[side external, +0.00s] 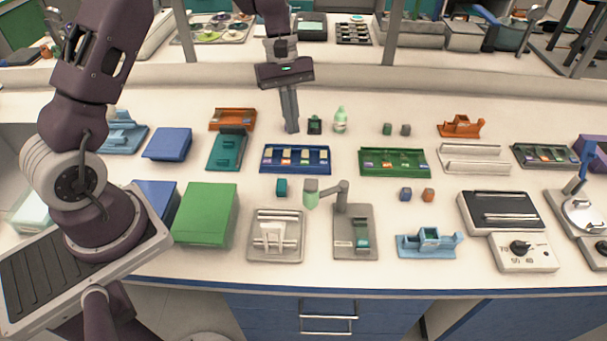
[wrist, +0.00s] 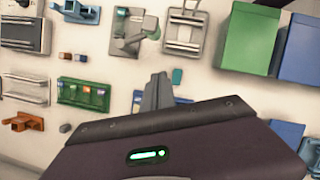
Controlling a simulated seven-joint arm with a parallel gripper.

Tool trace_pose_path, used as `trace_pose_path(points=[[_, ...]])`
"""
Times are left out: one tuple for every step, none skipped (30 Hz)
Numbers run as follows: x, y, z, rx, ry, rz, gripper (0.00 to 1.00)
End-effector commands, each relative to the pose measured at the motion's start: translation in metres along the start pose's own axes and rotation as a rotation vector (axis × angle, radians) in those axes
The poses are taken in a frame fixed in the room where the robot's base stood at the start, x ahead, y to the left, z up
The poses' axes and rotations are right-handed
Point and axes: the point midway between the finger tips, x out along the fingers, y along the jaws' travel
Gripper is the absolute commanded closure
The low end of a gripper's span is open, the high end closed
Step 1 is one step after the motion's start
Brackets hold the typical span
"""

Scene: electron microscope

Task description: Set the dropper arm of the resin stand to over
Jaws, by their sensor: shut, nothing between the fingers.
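The resin stand (side external: 341,246) is a grey base near the front middle of the bench in the side view, with a teal block (side external: 361,235) in its recess. Its dropper arm (side external: 331,191) points left from the post, so the pale green dropper (side external: 311,194) hangs beside the base, not above the block. In the wrist view the stand (wrist: 128,30) is at the top, with the dropper (wrist: 152,28) to its right. My gripper (side external: 291,130) is shut and empty, pointing down behind the blue slide rack. Its fingers also show in the wrist view (wrist: 158,92).
A blue rack (side external: 295,171) and a small teal block (side external: 281,187) lie between my gripper and the stand. A grey fixture (side external: 276,257) stands left of the stand, a light blue holder (side external: 428,255) right. A dark bottle (side external: 314,125) and a green one (side external: 340,120) are close to my fingers.

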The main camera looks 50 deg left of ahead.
Motion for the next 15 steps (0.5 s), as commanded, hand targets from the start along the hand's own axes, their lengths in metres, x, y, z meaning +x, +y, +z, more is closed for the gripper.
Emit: trace_pose_path(points=[[0.003,0.000,-0.002,-0.009,-0.004,-0.003,1.00],[0.003,0.000,-0.003,-0.011,-0.004,-0.003,1.00],[0.003,0.000,-0.003,-0.012,-0.005,-0.003,1.00],[0.003,0.000,-0.003,-0.011,-0.004,-0.003,1.00],[0.003,0.000,-0.003,-0.011,-0.004,-0.003,1.00],[0.003,0.000,-0.003,-0.010,-0.004,-0.003,1.00],[0.003,0.000,-0.002,-0.010,-0.004,-0.003,1.00],[0.003,0.000,-0.002,-0.009,-0.004,-0.003,1.00],[0.003,0.000,-0.002,-0.009,-0.004,-0.003,1.00],[0.004,0.000,-0.002,-0.009,-0.004,-0.004,1.00],[0.005,0.000,-0.002,-0.008,-0.005,-0.004,1.00],[0.008,0.000,-0.002,-0.008,-0.005,-0.005,1.00],[0.011,0.000,-0.002,-0.008,-0.005,-0.005,1.00],[0.016,0.000,-0.002,-0.007,-0.006,-0.006,1.00],[0.023,-0.001,-0.002,-0.007,-0.007,-0.006,1.00]])
